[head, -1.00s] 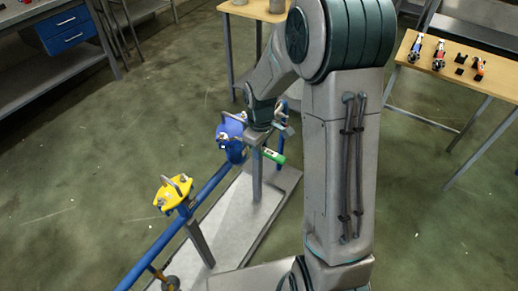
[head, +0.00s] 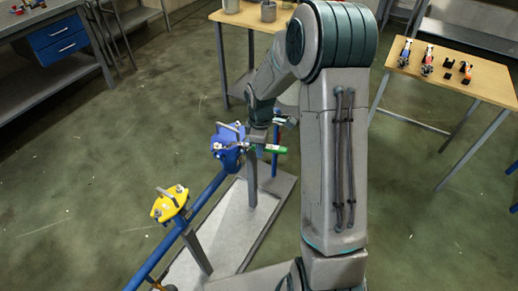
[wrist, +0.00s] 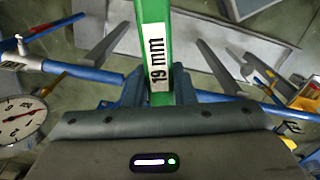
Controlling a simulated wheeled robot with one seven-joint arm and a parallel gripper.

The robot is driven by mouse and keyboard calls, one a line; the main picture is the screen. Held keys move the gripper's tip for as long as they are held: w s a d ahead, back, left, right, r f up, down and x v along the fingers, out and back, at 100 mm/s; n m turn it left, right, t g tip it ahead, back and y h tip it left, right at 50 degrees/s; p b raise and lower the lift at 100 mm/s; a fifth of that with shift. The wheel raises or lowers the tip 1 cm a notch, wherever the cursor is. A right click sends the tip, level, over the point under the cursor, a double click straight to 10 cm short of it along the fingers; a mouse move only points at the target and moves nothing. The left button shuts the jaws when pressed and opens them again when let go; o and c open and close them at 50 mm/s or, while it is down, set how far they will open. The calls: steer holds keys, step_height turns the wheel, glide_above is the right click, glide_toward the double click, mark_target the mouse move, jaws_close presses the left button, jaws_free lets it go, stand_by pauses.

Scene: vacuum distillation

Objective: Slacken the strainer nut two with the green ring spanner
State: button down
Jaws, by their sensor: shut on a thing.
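The green ring spanner (head: 270,150) is in my gripper (head: 258,143), beside the blue strainer (head: 228,152) in the head view. Its grey end reaches left toward the strainer's top. I cannot tell whether the ring is around a nut. In the wrist view the green handle (wrist: 155,18), labelled 19 mm, stands between the fingers of my shut gripper (wrist: 158,92). The ring end is out of that view. Strainer nut two cannot be made out clearly. A yellow cover (head: 168,204) with bolts sits nearer on the same blue pipe.
The blue pipe (head: 210,190) runs above a grey base plate (head: 285,188). A round gauge (wrist: 18,120) shows at left in the wrist view. A wooden table (head: 490,88) with small tools stands at right, another table (head: 235,20) behind. Open floor lies left.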

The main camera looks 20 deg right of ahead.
steer(key=shift+w+d+n, duration=0.15)
steer(key=shift+w+n, duration=0.15)
steer(key=shift+w, duration=0.05)
steer(key=shift+w+d+n+p, duration=0.25)
steer(key=shift+w+n+p, duration=0.15)
steer(key=shift+w+n, duration=0.25)
steer(key=shift+w+d+n+p, duration=0.2)
steer(key=shift+w+n+p, duration=0.2)
steer(key=shift+w, duration=0.35)
steer(key=shift+s, duration=0.3)
steer(key=shift+r, duration=0.1)
step_height(320, 180, up, 8)
steer(key=p, duration=0.6)
steer(key=shift+r, duration=0.2)
steer(key=shift+m, duration=0.25)
